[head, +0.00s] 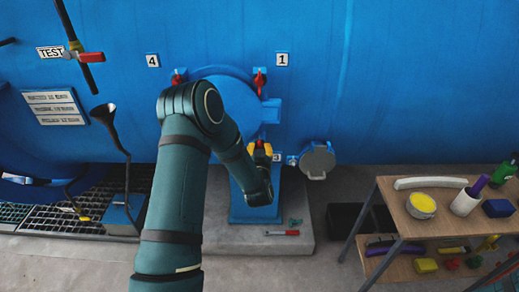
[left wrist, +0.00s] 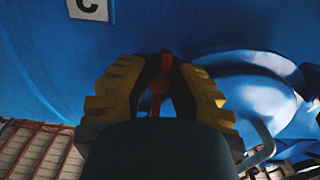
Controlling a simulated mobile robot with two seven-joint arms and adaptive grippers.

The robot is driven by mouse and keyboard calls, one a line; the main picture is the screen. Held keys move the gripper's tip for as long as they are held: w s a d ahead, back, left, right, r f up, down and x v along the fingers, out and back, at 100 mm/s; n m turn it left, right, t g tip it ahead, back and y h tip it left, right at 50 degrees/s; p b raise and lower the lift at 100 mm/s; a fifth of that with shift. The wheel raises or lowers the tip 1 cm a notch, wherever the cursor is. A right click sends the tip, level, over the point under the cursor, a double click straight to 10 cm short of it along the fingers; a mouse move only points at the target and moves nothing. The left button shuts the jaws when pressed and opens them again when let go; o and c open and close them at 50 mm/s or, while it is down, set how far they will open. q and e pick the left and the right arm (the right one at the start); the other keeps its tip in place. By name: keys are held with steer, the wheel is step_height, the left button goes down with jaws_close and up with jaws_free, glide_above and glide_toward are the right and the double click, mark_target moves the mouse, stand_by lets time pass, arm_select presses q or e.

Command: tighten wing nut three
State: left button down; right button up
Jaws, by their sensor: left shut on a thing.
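My left gripper (head: 260,148) is at the lower right edge of the round blue door (head: 238,98). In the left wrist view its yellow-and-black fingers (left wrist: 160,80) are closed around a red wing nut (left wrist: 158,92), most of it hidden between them. A white label plate (head: 277,156) beside the gripper is partly covered, and I cannot read its number. Another red wing nut (head: 259,80) sits by label 1 (head: 282,59), and one (head: 178,77) by label 4 (head: 153,60). The door's lower left is hidden by my left arm. My right gripper is not in view.
A grey round fitting (head: 318,158) sticks out right of the gripper. A wooden shelf table (head: 450,215) with several items stands at the right. A red-handled tool (head: 282,233) lies on the concrete base.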

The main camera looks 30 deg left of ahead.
arm_select(q)
steer(key=shift+r, duration=0.1)
steer(key=c, duration=0.8)
jaws_free()
steer(key=v, duration=1.2)
steer(key=shift+s+a, duration=0.1)
steer(key=s+d+f+m+g+h, duration=0.2)
steer(key=s+d+f+g+h, duration=0.2)
steer(key=d+f+h, duration=0.3)
steer(key=s+d+f+m+g+h, duration=0.1)
steer(key=s+d+f+g+h, duration=0.3)
steer(key=d+f, duration=0.55)
steer(key=s+d+g+h, duration=0.1)
steer(key=s+g, duration=0.1)
steer(key=s, duration=0.1)
steer(key=s+d+f+m+g, duration=0.1)
steer(key=s+d, duration=0.1)
steer(key=s+d+g+h, duration=0.1)
steer(key=s+d+g, duration=0.1)
steer(key=s, duration=0.1)
steer(key=shift+s+d+f+m+g+h, duration=0.1)
steer(key=shift+s+f+m+g+h, duration=0.2)
steer(key=shift+s, duration=0.05)
